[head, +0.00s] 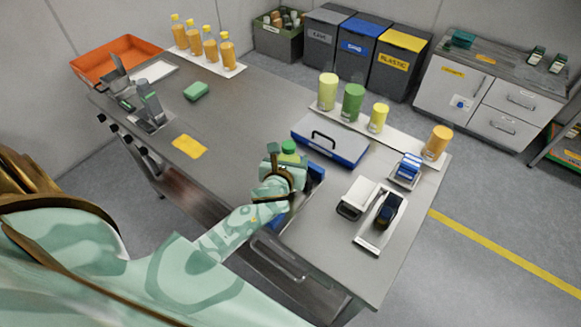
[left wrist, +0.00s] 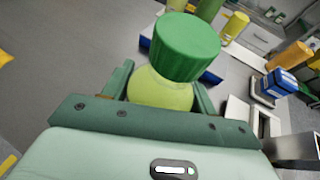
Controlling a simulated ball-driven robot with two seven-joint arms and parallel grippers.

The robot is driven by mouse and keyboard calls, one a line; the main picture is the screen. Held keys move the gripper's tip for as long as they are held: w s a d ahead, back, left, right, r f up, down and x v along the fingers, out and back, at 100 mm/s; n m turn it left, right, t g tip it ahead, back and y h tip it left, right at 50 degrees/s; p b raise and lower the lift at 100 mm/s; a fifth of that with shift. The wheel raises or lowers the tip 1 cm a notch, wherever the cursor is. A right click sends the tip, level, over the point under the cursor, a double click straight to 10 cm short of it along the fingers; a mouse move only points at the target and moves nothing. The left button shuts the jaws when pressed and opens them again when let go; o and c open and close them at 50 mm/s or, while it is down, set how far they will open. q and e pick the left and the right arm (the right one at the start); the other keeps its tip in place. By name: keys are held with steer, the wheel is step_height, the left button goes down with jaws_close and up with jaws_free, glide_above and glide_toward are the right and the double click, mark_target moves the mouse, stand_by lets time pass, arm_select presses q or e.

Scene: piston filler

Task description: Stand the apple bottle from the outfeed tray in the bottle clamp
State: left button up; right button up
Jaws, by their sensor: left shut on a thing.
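My left gripper (head: 284,172) is shut on the apple bottle, which has a ribbed green cap (head: 288,147) and a pale yellow-green body. In the left wrist view the bottle's body (left wrist: 160,90) sits between the two fingers (left wrist: 160,88), with the cap above them. Its lower part is hidden by the gripper. A blue holder or tray (head: 317,176) shows partly behind and below the gripper; I cannot tell whether the bottle touches it. I cannot make out the bottle clamp for certain. My right gripper is not in view.
A blue-grey case (head: 330,141) lies just beyond the gripper. Behind it a white strip (head: 402,137) holds green and yellow containers. A white device (head: 357,197) and a black one (head: 388,208) stand to the right. The table's left middle is mostly clear, with a yellow cloth (head: 190,146).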

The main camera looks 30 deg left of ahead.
arm_select(q)
steer(key=shift+f+b, duration=0.45)
steer(key=shift+f, duration=1)
steer(key=o, duration=1.3)
steer(key=shift+s, duration=0.1)
steer(key=shift+r, duration=0.2)
steer(key=p+v, duration=0.2)
steer(key=v, duration=1)
